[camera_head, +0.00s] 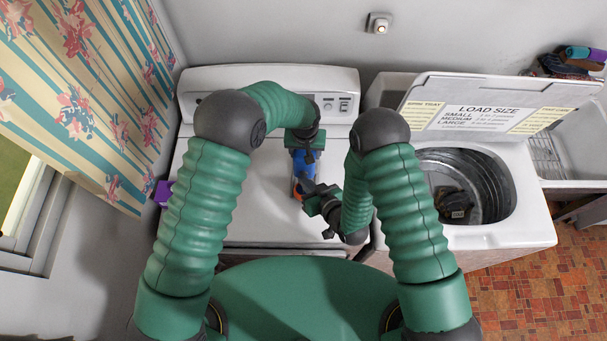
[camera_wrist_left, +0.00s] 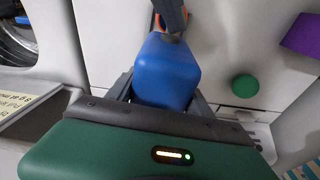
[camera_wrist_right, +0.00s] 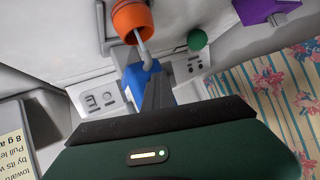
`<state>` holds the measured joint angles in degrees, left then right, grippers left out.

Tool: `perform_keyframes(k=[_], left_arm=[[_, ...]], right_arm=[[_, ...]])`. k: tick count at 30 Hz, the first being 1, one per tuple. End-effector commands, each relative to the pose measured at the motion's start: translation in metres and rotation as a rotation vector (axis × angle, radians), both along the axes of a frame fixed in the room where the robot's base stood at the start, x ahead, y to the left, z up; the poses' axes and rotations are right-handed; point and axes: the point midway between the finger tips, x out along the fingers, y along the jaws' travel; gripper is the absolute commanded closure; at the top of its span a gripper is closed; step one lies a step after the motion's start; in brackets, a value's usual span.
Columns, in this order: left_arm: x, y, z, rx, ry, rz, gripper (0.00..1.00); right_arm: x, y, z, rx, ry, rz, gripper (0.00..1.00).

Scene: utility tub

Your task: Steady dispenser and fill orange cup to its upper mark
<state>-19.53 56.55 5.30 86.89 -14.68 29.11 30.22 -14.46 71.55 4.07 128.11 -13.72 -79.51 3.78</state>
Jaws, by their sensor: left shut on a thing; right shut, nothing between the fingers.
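The blue dispenser (camera_head: 304,166) is on the white machine top, and my left gripper (camera_head: 302,147) is shut on it. In the left wrist view, the blue body (camera_wrist_left: 167,72) sits between its fingers. In the right wrist view, a grey curved spout (camera_wrist_right: 145,48) runs from the dispenser (camera_wrist_right: 138,78) to the orange cup (camera_wrist_right: 133,17). Only a little of the cup (camera_head: 296,189) shows in the head view. My right gripper (camera_head: 307,190) is shut and empty, its fingertips close to the dispenser's spout end; contact is unclear. The cup's mark and fill level cannot be seen.
A green round object (camera_wrist_right: 197,39) and a purple box (camera_head: 163,192) are on the left part of the machine top. To the right is an open washer drum (camera_head: 484,187) with a dark item inside. Its raised lid (camera_head: 440,120) carries a load-size sign.

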Motion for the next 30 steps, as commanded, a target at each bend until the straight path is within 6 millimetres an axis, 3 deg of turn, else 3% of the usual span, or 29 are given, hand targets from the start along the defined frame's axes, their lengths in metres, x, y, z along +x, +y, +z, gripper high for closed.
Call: perform_keyframes(k=[10, 21, 30], left_arm=[[-0.001, 0.0, 0.0, 0.001, 0.004, 0.0, 1.0], [-0.001, 0.0, 0.0, 0.001, 0.003, 0.0, 1.0], [0.0, 0.0, 0.0, 0.001, 0.002, 0.0, 1.0]], right_arm=[[0.001, -0.001, 0.001, 0.0, -0.004, -0.003, 1.0], [-0.019, 0.002, 0.001, 0.001, 0.0, -0.001, 1.0], [-0.021, 0.002, 0.0, 0.0, -0.001, 0.0, 1.0]])
